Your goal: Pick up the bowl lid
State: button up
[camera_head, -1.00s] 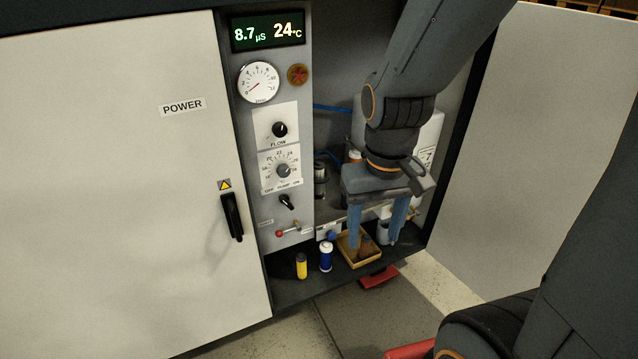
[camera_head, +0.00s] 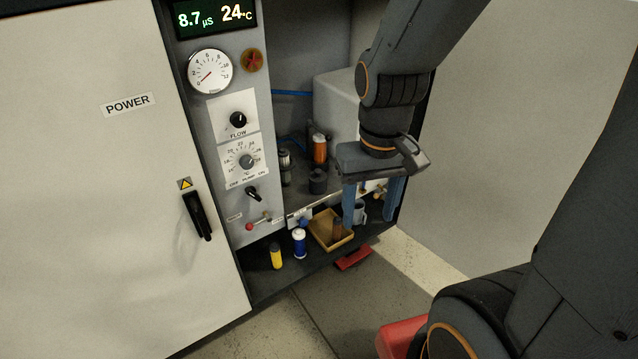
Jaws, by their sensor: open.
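My gripper (camera_head: 370,212) points down at the right side of the open cabinet bay, its two blue fingers apart with nothing seen held between them. The left finger stands in front of the right part of a tan tray (camera_head: 320,236), which holds a brown cylindrical piece. I cannot say for sure which thing is the bowl lid. A dark round cap-like piece (camera_head: 318,181) sits on the shelf left of my gripper, in front of an orange cylinder (camera_head: 320,150). A grey metal-topped fitting (camera_head: 285,165) stands to their left.
A blue-and-white bottle (camera_head: 299,243) and a yellow bottle (camera_head: 276,256) stand left of the tray. A grey cup (camera_head: 360,212) is partly behind the fingers. Cabinet doors flank the bay, the left with a black handle (camera_head: 197,216).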

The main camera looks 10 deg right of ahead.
aim_at(318, 178)
jog(key=k, duration=0.5)
jog(key=z, duration=1.1)
jog(key=i, duration=0.85)
jog(key=u, duration=2.35)
jog(key=i, duration=0.5)
jog(key=z, duration=0.05)
